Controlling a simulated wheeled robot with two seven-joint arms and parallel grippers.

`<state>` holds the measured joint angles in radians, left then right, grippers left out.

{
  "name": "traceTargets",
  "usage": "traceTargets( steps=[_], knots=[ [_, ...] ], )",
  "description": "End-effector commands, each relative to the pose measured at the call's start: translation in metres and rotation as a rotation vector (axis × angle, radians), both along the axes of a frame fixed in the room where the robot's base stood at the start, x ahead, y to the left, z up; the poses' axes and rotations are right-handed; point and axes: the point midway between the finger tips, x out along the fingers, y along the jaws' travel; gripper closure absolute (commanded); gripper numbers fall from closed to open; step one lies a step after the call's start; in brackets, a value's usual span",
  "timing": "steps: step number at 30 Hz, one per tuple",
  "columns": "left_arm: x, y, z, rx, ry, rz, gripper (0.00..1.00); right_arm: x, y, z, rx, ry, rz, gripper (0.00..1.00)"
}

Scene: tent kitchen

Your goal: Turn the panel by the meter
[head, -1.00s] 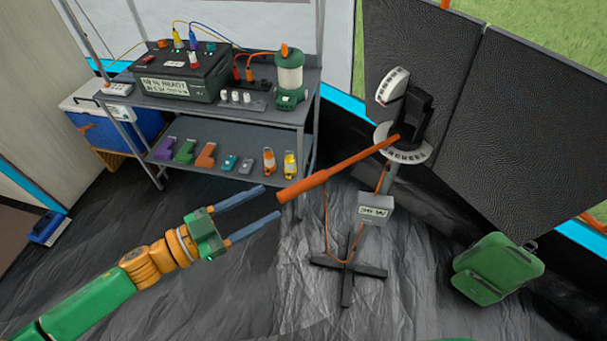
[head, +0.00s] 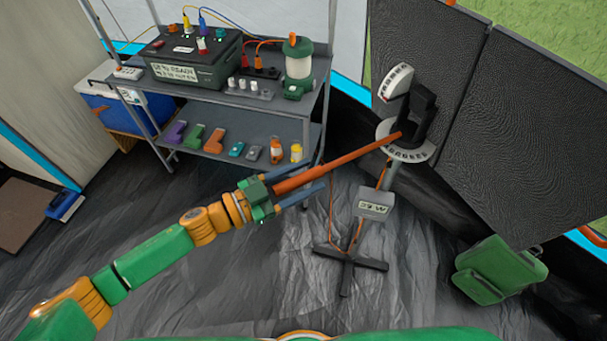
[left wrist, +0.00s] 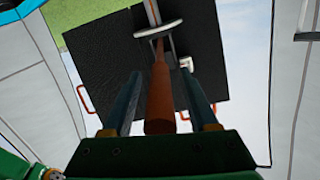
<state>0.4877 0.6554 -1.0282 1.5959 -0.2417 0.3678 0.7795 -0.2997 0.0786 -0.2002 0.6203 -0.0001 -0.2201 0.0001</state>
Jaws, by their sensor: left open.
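The dark two-part panel (head: 535,110) stands tilted at the right on a stand. A long orange handle (head: 362,152) runs from its pivot, by a white marked dial plate (head: 415,153), down to the left. The meter (head: 374,204), a grey box on the stand's post, shows a reading ending in W; its digits are hard to read. My left gripper (head: 320,180) is open, with its fingers either side of the handle's lower end. In the left wrist view the handle (left wrist: 160,100) lies between the two fingers, with gaps visible on both sides. My right gripper is not in view.
A grey shelf (head: 240,150) at the back left carries a battery box (head: 195,60), a lantern (head: 299,68) and small coloured items. The stand's cross foot (head: 348,262) is on the floor. A green backpack (head: 498,270) lies at the right. Floor in front is clear.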

Motion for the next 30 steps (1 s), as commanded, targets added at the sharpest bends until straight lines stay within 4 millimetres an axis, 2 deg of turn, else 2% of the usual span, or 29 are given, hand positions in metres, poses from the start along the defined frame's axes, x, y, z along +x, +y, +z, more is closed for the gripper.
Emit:
traceTargets(
  steps=[2, 6, 9, 30],
  knots=[
    [-0.0001, 0.0003, -0.0002, 0.000, 0.000, 0.000, 0.41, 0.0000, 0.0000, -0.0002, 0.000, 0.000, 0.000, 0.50],
    [-0.0001, 0.0004, -0.0002, 0.000, 0.000, 0.000, 0.78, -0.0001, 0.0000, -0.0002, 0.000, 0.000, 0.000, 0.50],
    [-0.0001, 0.0005, -0.0002, 0.000, 0.000, 0.000, 1.00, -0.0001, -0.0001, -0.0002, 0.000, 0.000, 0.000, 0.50],
    [-0.0001, 0.0006, -0.0002, -0.001, 0.001, 0.001, 1.00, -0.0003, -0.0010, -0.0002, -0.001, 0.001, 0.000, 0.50]
  ],
)
